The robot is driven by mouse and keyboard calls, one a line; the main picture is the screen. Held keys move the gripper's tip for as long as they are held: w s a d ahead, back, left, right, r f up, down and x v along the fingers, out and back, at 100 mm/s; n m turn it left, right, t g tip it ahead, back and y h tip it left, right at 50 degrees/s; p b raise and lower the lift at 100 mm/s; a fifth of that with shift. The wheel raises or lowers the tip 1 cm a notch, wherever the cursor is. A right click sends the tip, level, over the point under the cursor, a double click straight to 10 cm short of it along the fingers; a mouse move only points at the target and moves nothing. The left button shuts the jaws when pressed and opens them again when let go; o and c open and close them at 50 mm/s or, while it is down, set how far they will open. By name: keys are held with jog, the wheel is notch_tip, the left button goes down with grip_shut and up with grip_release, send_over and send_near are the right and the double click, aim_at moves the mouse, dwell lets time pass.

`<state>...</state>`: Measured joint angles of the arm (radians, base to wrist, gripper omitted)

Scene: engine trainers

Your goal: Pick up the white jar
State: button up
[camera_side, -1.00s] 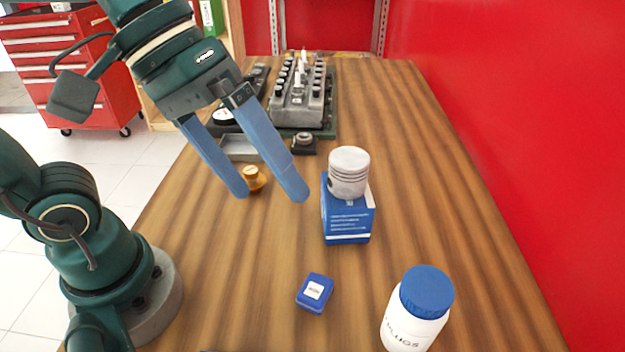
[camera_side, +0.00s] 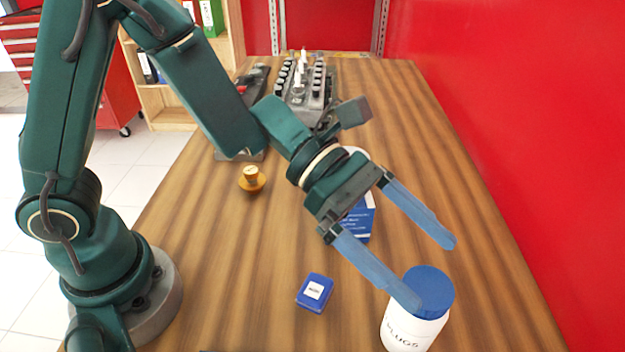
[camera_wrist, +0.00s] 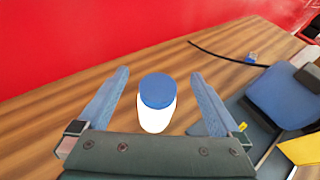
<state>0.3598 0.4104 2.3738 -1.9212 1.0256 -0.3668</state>
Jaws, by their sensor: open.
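The white jar (camera_side: 408,331) with a blue lid (camera_side: 428,291) stands upright on the wooden table, near the front right in the side view. Dark lettering shows on its side. My gripper (camera_side: 436,272) is open, with its blue fingers reaching toward the jar; one fingertip overlaps the lid's left edge in the picture. In the wrist view the jar (camera_wrist: 155,121) shows between the two spread fingers of my gripper (camera_wrist: 158,86), with table visible on both sides. No contact is clear.
A small blue box (camera_side: 315,292) lies left of the jar. A larger blue box (camera_side: 360,222) is partly hidden behind my gripper. A brass-coloured part (camera_side: 251,179) and an engine block (camera_side: 303,88) are farther back. A black cable (camera_wrist: 218,54) lies on the table.

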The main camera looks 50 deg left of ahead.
aim_at(430, 328)
notch_tip(430, 328, down, 9)
jog(key=shift+f, duration=0.1)
jog(key=shift+x, duration=2.55)
jog(key=c, duration=1.3)
jog(key=shift+c, duration=0.4)
jog(key=shift+r, duration=0.2)
